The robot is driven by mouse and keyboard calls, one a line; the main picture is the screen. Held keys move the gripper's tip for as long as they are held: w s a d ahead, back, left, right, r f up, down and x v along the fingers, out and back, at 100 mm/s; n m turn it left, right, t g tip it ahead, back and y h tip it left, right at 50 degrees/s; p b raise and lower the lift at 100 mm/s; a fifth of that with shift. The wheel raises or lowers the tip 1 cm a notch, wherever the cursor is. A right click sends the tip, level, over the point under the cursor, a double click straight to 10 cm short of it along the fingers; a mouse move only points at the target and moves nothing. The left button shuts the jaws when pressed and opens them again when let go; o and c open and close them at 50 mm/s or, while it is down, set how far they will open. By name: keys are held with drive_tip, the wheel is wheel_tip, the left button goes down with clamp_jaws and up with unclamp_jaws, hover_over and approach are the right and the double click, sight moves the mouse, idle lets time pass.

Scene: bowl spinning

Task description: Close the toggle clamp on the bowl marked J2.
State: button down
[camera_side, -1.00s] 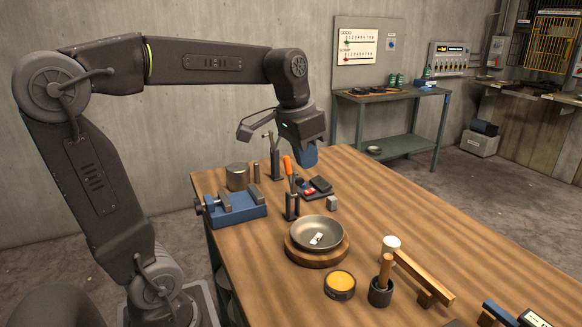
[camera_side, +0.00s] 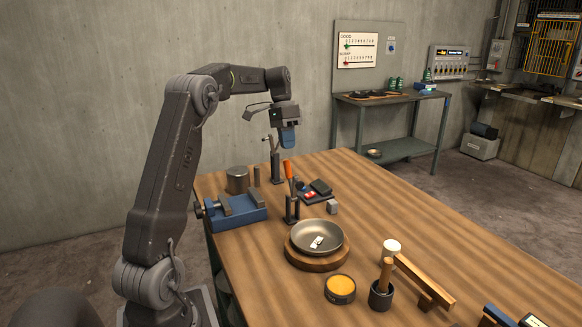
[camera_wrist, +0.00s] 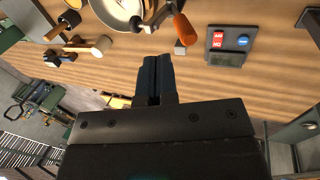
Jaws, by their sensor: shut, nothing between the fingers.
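A grey metal bowl (camera_side: 316,237) sits on a round wooden base (camera_side: 318,263). It carries a small white tag, but I cannot read the marking. The toggle clamp stands on a dark post (camera_side: 292,210) at the bowl's back left edge, with its orange handle (camera_side: 288,169) pointing up. In the wrist view the bowl (camera_wrist: 118,8) is cut off by the top edge, and the orange handle (camera_wrist: 184,28) shows beside it. My gripper (camera_side: 289,146) is shut and empty, above and behind the handle, apart from it. Its fingertips (camera_wrist: 153,58) show in the wrist view.
A second dark post (camera_side: 275,167) stands behind the clamp, below my gripper. A blue vise (camera_side: 238,212) and a grey cylinder (camera_side: 237,180) are to the left. A button box (camera_side: 313,195) lies right of the clamp. A yellow tin (camera_side: 340,288) and mallet (camera_side: 382,285) stand in front.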

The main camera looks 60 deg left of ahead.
sight(300, 187)
drive_tip(key=x, duration=0.7)
drive_tip(key=shift+f, duration=0.1)
drive_tip(key=shift+d+y, duration=0.45)
drive_tip(key=shift+y, duration=0.05)
drive_tip(key=shift+d+y, duration=1.25)
drive_tip(key=shift+y, duration=0.05)
drive_tip(key=d+y, duration=0.1)
drive_tip(key=d+f+y, duration=0.1)
drive_tip(key=d+y, duration=0.1)
drive_tip(key=shift+f+y, duration=0.1)
drive_tip(key=shift+y, duration=0.2)
drive_tip(key=shift+d+f+y, duration=1.1)
drive_tip(key=shift+f+y, duration=0.25)
drive_tip(key=shift+f, duration=0.05)
drive_tip(key=shift+d+f+y, duration=1.1)
drive_tip(key=shift+f+y, duration=0.25)
drive_tip(key=shift+f, duration=0.15)
